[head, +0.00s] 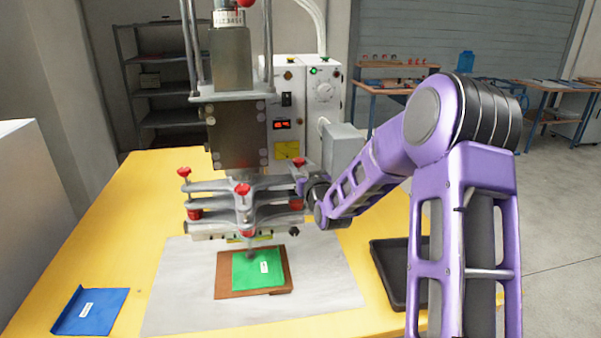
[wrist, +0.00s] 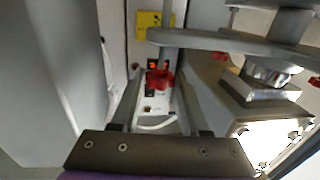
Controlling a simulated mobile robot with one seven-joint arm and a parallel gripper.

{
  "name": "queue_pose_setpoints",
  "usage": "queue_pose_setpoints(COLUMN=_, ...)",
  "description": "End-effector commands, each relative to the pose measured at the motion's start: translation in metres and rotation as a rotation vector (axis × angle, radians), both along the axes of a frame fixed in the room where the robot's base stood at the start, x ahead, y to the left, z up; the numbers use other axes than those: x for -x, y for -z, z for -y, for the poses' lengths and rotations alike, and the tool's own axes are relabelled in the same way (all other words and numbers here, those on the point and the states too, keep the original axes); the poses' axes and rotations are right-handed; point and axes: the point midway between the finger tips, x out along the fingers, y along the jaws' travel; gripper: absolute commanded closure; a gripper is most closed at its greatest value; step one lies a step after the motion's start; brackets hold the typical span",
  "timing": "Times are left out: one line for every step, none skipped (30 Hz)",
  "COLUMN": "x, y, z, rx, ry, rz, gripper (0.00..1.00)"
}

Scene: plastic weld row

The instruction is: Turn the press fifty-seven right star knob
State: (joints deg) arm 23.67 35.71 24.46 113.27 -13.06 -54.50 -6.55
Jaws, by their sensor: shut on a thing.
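The right star knob (head: 298,163) is red and sits on a post above the right arm of the press's grey plate in the head view. In the wrist view, which looks upside down, the red knob (wrist: 160,79) lies between the two fingers at their tips. My gripper (wrist: 159,86) is shut on it. In the head view my gripper (head: 301,185) is beside the right end of the plates, its fingers partly hidden by my wrist. The press (head: 237,135) stands over the table, with a red display on the white control box (head: 285,110) behind it.
Other red knobs sit at the left (head: 184,172) and front (head: 242,190) of the plates. Below lies a green piece (head: 258,268) on a brown board. A blue piece (head: 90,311) is at left, a black tray (head: 388,272) at right, partly behind my arm.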

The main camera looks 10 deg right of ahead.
Motion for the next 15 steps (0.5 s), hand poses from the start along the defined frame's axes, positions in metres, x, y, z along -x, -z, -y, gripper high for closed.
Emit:
queue_pose_setpoints(x=0.0003, y=0.0053, z=-0.004, rx=0.001, ry=0.028, rz=0.005, gripper=1.0)
queue_pose_setpoints(x=0.0002, y=0.0057, z=-0.0041, rx=0.0, ry=0.05, rz=0.005, gripper=1.0)
queue_pose_setpoints(x=0.0003, y=0.0054, z=-0.0056, rx=0.001, ry=0.078, rz=0.006, gripper=1.0)
queue_pose_setpoints(x=0.0004, y=0.0056, z=-0.006, rx=-0.001, ry=0.102, rz=0.006, gripper=1.0)
queue_pose_setpoints(x=0.0004, y=0.0055, z=-0.0065, rx=0.001, ry=0.126, rz=0.005, gripper=1.0)
queue_pose_setpoints(x=0.0003, y=0.0049, z=-0.0076, rx=0.001, ry=0.157, rz=0.006, gripper=1.0)
queue_pose_setpoints(x=0.0003, y=0.0049, z=-0.0082, rx=-0.001, ry=0.182, rz=0.005, gripper=1.0)
queue_pose_setpoints(x=0.0002, y=0.0044, z=-0.0083, rx=0.0, ry=0.207, rz=0.005, gripper=1.0)
queue_pose_setpoints(x=0.0002, y=0.0036, z=-0.0092, rx=0.0, ry=0.239, rz=0.005, gripper=1.0)
queue_pose_setpoints(x=0.0002, y=0.0032, z=-0.0097, rx=0.001, ry=0.263, rz=0.004, gripper=1.0)
queue_pose_setpoints(x=-0.0001, y=0.0027, z=-0.01, rx=0.001, ry=0.287, rz=0.004, gripper=1.0)
queue_pose_setpoints(x=-0.0003, y=0.0019, z=-0.0105, rx=0.0, ry=0.318, rz=0.004, gripper=1.0)
queue_pose_setpoints(x=-0.0004, y=0.0016, z=-0.0105, rx=0.001, ry=0.342, rz=0.003, gripper=1.0)
queue_pose_setpoints(x=-0.0005, y=0.0015, z=-0.0111, rx=0.001, ry=0.364, rz=0.001, gripper=1.0)
queue_pose_setpoints(x=-0.0008, y=0.0005, z=-0.0117, rx=0.002, ry=0.393, rz=0.002, gripper=1.0)
